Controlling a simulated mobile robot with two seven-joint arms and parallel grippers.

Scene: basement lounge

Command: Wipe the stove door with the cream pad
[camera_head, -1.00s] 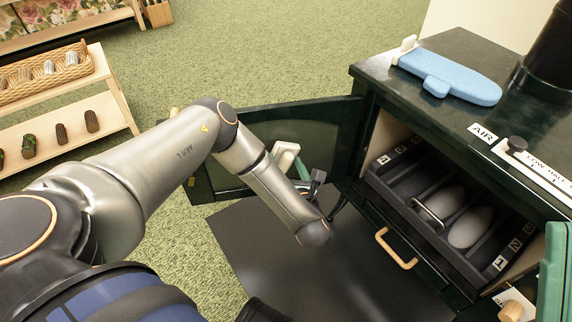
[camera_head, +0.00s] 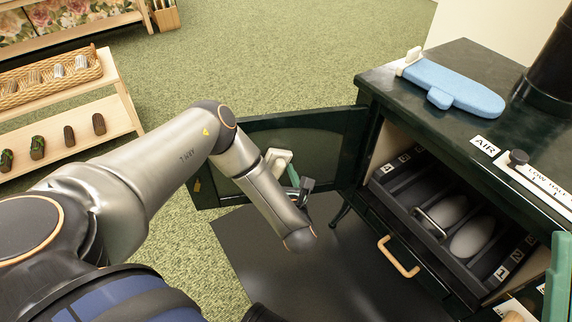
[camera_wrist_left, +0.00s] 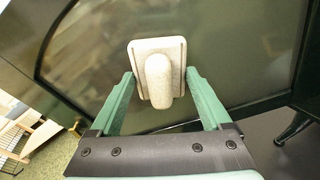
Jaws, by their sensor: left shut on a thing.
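The stove door (camera_head: 318,140) is dark green with a glass pane and stands open to the left of the stove. My left gripper (camera_head: 292,180) is in front of the pane, with its arm reaching in from the left. It is shut on the cream pad (camera_head: 277,160). In the left wrist view, the cream pad (camera_wrist_left: 174,53) is a pale plate with a rounded grip between my green fingers (camera_wrist_left: 160,95). Its face is toward the pane (camera_wrist_left: 235,60); it looks against or very near the glass.
A dark tray (camera_head: 430,190) with pale oval pieces sits in the stove opening. A dark floor plate (camera_head: 310,270) lies below. A wooden shelf (camera_head: 75,125) stands left.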

